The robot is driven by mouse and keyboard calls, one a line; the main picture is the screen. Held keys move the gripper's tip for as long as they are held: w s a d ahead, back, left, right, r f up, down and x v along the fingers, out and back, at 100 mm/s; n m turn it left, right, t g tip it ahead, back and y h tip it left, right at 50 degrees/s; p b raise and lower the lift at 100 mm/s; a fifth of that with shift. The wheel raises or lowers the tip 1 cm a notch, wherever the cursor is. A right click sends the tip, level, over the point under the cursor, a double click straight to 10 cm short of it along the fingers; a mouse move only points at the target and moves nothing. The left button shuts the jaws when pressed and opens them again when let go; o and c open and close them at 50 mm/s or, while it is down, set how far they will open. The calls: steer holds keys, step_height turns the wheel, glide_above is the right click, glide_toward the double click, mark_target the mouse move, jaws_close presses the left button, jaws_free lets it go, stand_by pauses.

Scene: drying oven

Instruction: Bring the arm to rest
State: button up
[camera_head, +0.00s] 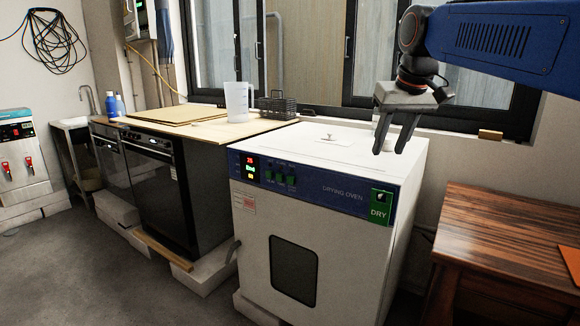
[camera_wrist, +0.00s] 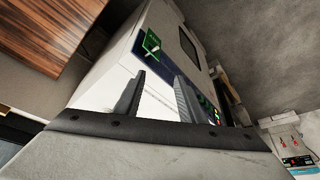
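My gripper (camera_head: 393,140) hangs fingers-down from my blue arm, over the right side of the white drying oven (camera_head: 320,222). Its two fingers are apart with nothing between them, and the wrist view shows them spread too (camera_wrist: 157,98). The oven's door with its dark window (camera_head: 293,270) looks closed. The panel shows a lit red display and a green DRY switch (camera_head: 380,207). The wrist view shows the oven (camera_wrist: 118,62) tilted, with the green switch (camera_wrist: 151,42) beyond the fingers. I cannot tell whether the fingertips touch the oven top.
A wooden table (camera_head: 510,240) stands right of the oven. Left, a worktop (camera_head: 215,130) carries a clear jug (camera_head: 238,101) and a dark wire rack (camera_head: 277,105). A window is behind the oven. Grey floor (camera_head: 70,270) is open at the front left.

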steer(key=s+d+f, duration=0.2)
steer(key=s+f, duration=1.1)
steer(key=f, duration=0.2)
steer(key=s+d+f+m, duration=0.1)
steer(key=s+d+f, duration=0.2)
steer(key=s+f, duration=1.1)
steer(key=shift+s+d+f+h, duration=0.25)
steer(key=shift+d+f+h, duration=0.05)
steer(key=shift+f, duration=0.05)
